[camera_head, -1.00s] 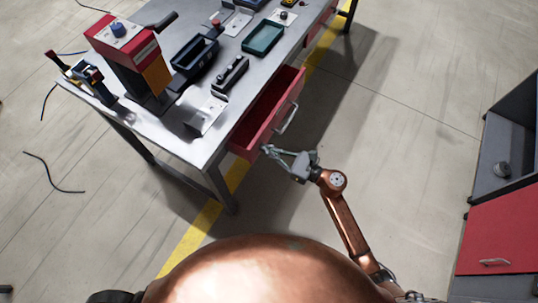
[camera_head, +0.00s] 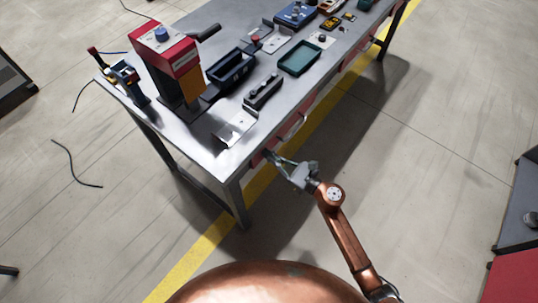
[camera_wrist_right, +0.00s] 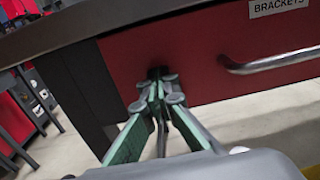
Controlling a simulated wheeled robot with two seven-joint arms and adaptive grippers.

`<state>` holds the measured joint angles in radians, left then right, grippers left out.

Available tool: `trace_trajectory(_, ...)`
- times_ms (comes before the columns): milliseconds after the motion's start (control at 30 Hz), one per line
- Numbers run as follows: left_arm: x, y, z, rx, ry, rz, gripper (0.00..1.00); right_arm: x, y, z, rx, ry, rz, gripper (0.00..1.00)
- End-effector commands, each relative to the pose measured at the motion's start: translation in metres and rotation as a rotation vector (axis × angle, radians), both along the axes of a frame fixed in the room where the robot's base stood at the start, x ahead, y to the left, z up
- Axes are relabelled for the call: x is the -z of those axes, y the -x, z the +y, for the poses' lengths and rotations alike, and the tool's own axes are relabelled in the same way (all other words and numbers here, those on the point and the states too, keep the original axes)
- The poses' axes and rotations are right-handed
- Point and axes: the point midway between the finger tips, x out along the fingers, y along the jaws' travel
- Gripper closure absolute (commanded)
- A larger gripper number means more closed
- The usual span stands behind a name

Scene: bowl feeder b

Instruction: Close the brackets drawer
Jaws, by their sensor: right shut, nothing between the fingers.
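The brackets drawer (camera_head: 288,131) is red and sits under the front edge of the workbench. Its inside no longer shows, and its front is in or close to the bench edge. In the right wrist view its red front (camera_wrist_right: 205,62) carries a BRACKETS label (camera_wrist_right: 278,7) and a metal bar handle (camera_wrist_right: 270,64). My right gripper (camera_head: 268,155) is shut and empty. Its fingertips (camera_wrist_right: 158,78) are at the drawer front, left of the handle, and seem to touch it. My left gripper is not in view.
The metal workbench (camera_head: 215,150) holds a red press-like machine (camera_head: 165,50), a dark bin (camera_head: 230,67), a green tray (camera_head: 299,57) and a bent metal bracket (camera_head: 236,127). A bench leg (camera_head: 236,203) stands left of my gripper.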

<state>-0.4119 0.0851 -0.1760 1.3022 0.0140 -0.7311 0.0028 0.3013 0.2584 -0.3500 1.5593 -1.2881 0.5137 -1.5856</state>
Motion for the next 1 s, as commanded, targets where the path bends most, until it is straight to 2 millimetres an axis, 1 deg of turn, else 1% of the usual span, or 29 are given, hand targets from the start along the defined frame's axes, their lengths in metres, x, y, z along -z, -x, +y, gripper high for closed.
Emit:
trace_trajectory(33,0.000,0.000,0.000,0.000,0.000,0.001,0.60,-0.003,-0.001,0.001,0.002,-0.002,-0.004,1.00)
trace_trajectory(133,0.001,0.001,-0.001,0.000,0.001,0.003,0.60,-0.002,0.001,-0.004,0.000,-0.001,-0.003,1.00)
trace_trajectory(267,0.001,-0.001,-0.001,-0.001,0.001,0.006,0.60,0.000,0.010,-0.018,-0.004,0.000,-0.001,1.00)
trace_trajectory(367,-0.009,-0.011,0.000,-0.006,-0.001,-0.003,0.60,0.001,0.021,-0.033,-0.009,0.001,0.000,1.00)
trace_trajectory(400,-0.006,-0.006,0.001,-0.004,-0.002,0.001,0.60,-0.001,0.027,-0.042,-0.008,-0.001,0.001,1.00)
trace_trajectory(600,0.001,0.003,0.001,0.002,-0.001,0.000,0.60,-0.001,0.053,-0.076,-0.010,-0.001,0.001,1.00)
trace_trajectory(700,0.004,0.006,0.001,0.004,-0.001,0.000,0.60,-0.001,0.063,-0.090,-0.011,0.000,-0.001,1.00)
trace_trajectory(833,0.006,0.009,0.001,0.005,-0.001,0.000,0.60,-0.001,0.071,-0.101,-0.012,-0.001,0.000,1.00)
trace_trajectory(1000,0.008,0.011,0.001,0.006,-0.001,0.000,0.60,-0.001,0.075,-0.107,-0.012,-0.001,-0.002,1.00)
